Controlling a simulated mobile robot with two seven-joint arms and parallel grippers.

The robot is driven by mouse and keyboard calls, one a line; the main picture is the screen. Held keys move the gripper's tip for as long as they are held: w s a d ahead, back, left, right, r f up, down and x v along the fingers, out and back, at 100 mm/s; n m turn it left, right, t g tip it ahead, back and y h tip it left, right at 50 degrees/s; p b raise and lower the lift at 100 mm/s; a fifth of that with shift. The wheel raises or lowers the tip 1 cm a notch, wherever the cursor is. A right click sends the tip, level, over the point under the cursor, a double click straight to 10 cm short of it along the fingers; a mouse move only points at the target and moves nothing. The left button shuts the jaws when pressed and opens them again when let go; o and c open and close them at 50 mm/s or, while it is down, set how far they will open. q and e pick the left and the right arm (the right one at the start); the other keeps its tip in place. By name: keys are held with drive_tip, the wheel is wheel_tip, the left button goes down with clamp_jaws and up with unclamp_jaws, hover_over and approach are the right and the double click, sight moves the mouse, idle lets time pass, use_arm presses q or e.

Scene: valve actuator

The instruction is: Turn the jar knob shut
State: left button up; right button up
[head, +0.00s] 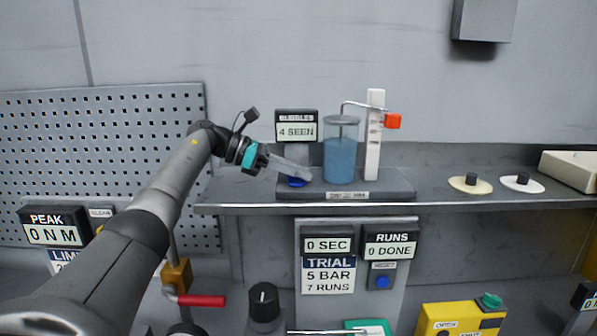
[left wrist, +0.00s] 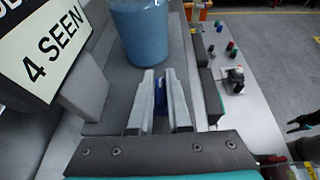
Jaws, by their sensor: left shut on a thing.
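The clear jar of blue liquid (head: 341,158) stands upright on a dark base on the shelf; its lower part shows in the left wrist view (left wrist: 140,35). The blue knob (head: 296,182) sits low on the base, left of the jar and below the bubbles display. My left gripper (head: 307,176) reaches it from the left. In the left wrist view its two pale fingers (left wrist: 160,98) are shut on the blue knob (left wrist: 160,96), which shows only as a strip between them. The fingers hide most of the knob. My right gripper is not clearly seen.
The bubbles display (head: 296,126) reads 4 SEEN and stands close behind the left gripper. A white column (head: 374,140) with a red tab (head: 393,121) is right of the jar.

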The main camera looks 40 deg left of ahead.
use_arm(q)
clamp_jaws()
